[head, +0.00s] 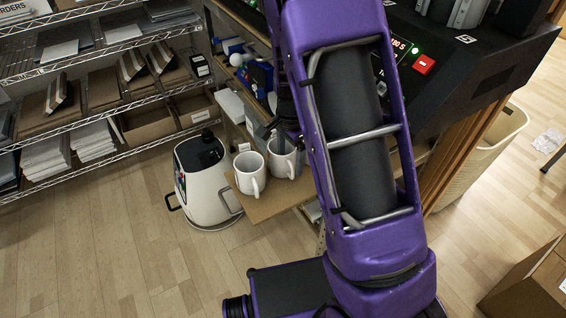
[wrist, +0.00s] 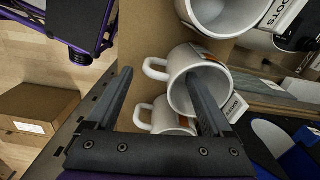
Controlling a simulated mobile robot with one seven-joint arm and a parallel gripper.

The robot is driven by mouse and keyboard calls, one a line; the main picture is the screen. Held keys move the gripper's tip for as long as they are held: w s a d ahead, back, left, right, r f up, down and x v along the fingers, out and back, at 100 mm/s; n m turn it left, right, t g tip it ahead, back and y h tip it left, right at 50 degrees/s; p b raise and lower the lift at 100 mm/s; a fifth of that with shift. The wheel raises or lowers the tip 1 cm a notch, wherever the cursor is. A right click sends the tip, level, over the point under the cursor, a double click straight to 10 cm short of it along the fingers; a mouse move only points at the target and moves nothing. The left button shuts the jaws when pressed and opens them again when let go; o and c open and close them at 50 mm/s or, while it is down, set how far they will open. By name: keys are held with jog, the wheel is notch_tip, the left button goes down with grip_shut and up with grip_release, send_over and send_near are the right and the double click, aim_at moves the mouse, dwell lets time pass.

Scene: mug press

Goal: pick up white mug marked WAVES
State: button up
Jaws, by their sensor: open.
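In the wrist view, a white mug (wrist: 178,66) with its handle to the left lies between and under my gripper's fingers (wrist: 161,70). My gripper is open; the right finger overlaps the mug's mouth and seems to reach into it, and the left finger is left of the handle. A small tag (wrist: 236,107) beside this mug is too small to read surely, so I cannot tell if it says WAVES. A second white mug (wrist: 165,118) is partly hidden below it. A third white mug (wrist: 222,22) is at the top, beside a tag ending in "OTS" (wrist: 287,12).
In the head view, two white mugs (head: 247,173) stand on a brown board (head: 262,208) jutting from the bench. A white canister (head: 196,180) stands left of it. Wire shelves (head: 95,130) line the left. The floor at lower left is clear. My arm hides much of the bench.

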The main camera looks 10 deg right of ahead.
aim_at(290, 175)
jog(key=f, duration=0.2)
jog(key=f+b, duration=0.1)
jog(key=f, duration=0.2)
jog(key=shift+s+f, duration=0.25)
jog(key=shift+f, duration=0.1)
jog(key=shift+r, duration=0.1)
grip_shut()
